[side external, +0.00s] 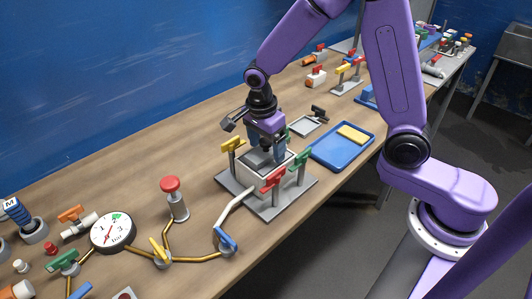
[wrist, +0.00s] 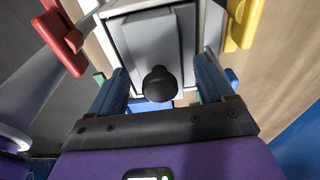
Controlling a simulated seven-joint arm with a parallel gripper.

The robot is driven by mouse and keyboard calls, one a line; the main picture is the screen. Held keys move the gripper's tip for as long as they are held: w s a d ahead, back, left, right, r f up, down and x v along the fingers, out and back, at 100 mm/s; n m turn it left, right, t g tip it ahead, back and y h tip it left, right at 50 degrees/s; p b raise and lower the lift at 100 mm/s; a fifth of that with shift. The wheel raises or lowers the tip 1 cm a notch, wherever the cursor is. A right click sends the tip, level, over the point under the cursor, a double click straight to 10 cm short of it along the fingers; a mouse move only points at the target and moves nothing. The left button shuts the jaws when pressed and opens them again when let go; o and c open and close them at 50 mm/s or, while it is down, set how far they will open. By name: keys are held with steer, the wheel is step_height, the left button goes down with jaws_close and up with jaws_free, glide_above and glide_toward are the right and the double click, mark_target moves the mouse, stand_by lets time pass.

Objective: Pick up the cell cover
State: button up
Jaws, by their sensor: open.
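The cell cover (wrist: 150,45), a grey plate with a round black knob (wrist: 159,84), lies on top of the white-rimmed cell (wrist: 113,30) in the wrist view. In the side view the cell (side external: 247,177) stands on a grey base plate, and my gripper is directly over it, hiding most of the cover. My gripper (side external: 267,152) points down. Its two blue fingers are apart, one on each side of the knob, which shows between them in the wrist view (wrist: 162,72). I cannot tell whether they touch anything.
Red, green and yellow valve handles (side external: 273,180) stand close around the cell. A blue tray (side external: 330,156) with a yellow block (side external: 352,133) lies to the right, with a small grey tray (side external: 303,126) behind. A pressure gauge (side external: 113,230) and red-topped post (side external: 174,197) stand left.

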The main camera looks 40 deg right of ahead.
steer(key=shift+f, duration=0.35)
steer(key=c, duration=1.2)
steer(key=shift+r, duration=0.1)
steer(key=shift+c, duration=0.2)
